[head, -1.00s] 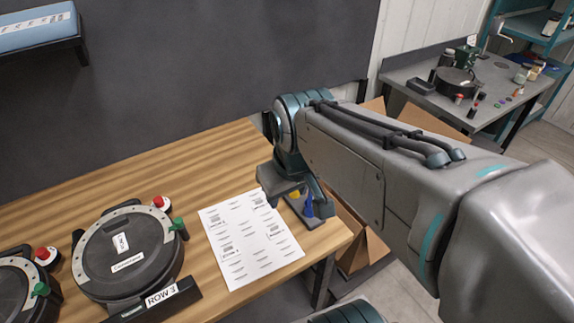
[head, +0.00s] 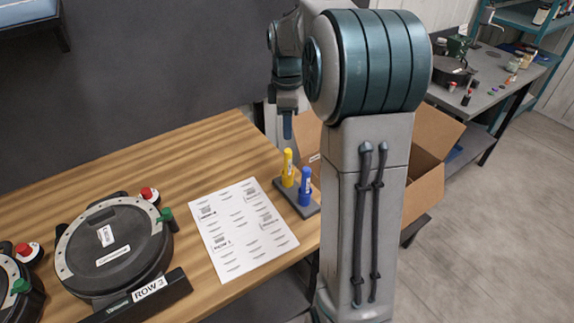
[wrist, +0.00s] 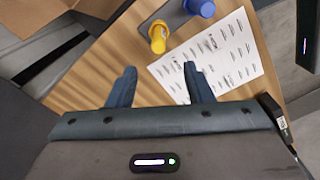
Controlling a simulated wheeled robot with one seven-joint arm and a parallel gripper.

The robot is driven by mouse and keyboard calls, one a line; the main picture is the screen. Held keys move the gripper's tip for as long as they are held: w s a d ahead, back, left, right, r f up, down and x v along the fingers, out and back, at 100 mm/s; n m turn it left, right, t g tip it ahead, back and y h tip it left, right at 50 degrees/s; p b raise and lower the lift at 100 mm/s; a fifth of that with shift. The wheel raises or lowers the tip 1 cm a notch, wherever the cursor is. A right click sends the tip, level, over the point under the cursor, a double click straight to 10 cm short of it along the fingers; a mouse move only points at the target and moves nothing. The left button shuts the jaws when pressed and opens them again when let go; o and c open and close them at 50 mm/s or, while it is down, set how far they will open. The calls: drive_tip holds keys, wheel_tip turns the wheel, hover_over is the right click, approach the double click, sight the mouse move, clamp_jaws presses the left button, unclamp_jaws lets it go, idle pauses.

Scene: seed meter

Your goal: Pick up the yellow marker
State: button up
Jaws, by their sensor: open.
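The yellow marker (head: 288,168) stands upright in a dark holder (head: 306,211) at the table's right edge. A blue marker (head: 305,187) stands in the same holder, nearer to me. In the wrist view the yellow marker (wrist: 158,37) shows from above, beyond and between the line of my fingers, with the blue marker (wrist: 199,7) to its right. My gripper (wrist: 160,86) is open and empty, with both fingers apart. In the head view my gripper (head: 287,126) hangs above and behind the yellow marker, not touching it.
A printed sheet (head: 240,230) lies left of the holder. A round black seed meter (head: 113,245) with red and green knobs stands further left, behind a ROW 3 plate (head: 150,288). An open cardboard box (head: 433,155) is right of the table.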

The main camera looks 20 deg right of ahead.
sight(287, 150)
wheel_tip(287, 150, down, 12)
drive_tip(key=shift+w+f+p, duration=0.1)
drive_tip(key=shift+f+p, duration=0.05)
drive_tip(key=shift+p, duration=0.8)
clamp_jaws()
